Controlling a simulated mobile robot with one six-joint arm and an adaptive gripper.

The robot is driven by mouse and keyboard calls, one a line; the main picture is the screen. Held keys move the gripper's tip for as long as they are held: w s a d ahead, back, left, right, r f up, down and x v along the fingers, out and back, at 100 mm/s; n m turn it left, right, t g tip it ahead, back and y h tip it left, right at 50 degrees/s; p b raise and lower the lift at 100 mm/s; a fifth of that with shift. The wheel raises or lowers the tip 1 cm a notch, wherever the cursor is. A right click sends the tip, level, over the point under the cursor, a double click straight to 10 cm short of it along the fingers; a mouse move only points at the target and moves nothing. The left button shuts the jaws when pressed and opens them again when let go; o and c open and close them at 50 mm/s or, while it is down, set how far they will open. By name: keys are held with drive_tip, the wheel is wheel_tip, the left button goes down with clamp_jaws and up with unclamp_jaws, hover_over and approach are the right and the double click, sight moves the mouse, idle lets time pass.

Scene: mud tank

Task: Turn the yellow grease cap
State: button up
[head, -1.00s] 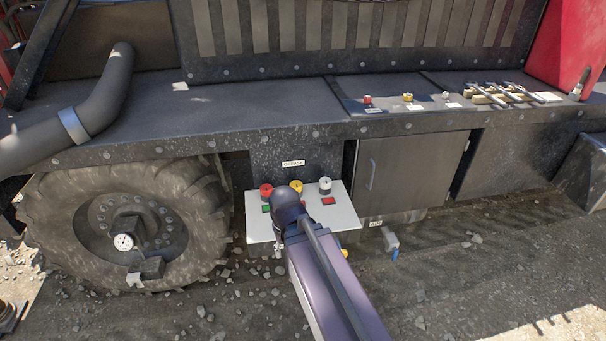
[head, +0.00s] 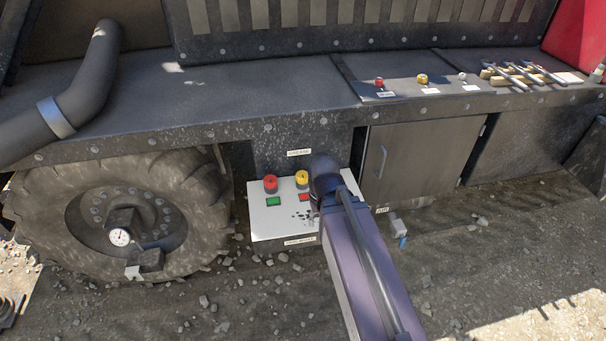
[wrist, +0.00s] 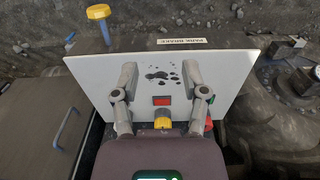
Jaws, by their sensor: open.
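The yellow grease cap (head: 301,179) stands at the back edge of a white panel (head: 262,222), right of a red cap (head: 270,184). In the wrist view the yellow cap (wrist: 162,123) shows just ahead of my gripper body, which partly hides it. My gripper (wrist: 160,73) is open, with a grey finger on either side and nothing between the tips but panel surface. The fingertips reach past the cap in the picture; I cannot tell their height above it. In the head view my arm hides the gripper and the panel's right part.
A yellow knob (wrist: 98,12) stands beyond the panel. A wheel (head: 122,215) is left of the panel, a cabinet door (head: 415,165) right. A ledge (head: 250,92) overhangs behind.

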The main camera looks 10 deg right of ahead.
drive_tip(key=o, duration=0.5)
drive_tip(key=shift+w, duration=0.1)
drive_tip(key=shift+c, duration=0.2)
drive_tip(key=shift+o, duration=0.7)
drive_tip(key=shift+w, duration=0.2)
drive_tip(key=n+b, duration=0.2)
drive_tip(key=n, duration=1.8)
hover_over(303, 174)
drive_tip(key=s, duration=0.1)
wheel_tip(303, 174, down, 2)
drive_tip(key=shift+w+n, duration=0.5)
drive_tip(key=shift+w, duration=0.05)
drive_tip(key=shift+f, duration=0.15)
drive_tip(key=shift+f+b, duration=3.6)
drive_tip(key=shift+b, duration=0.15)
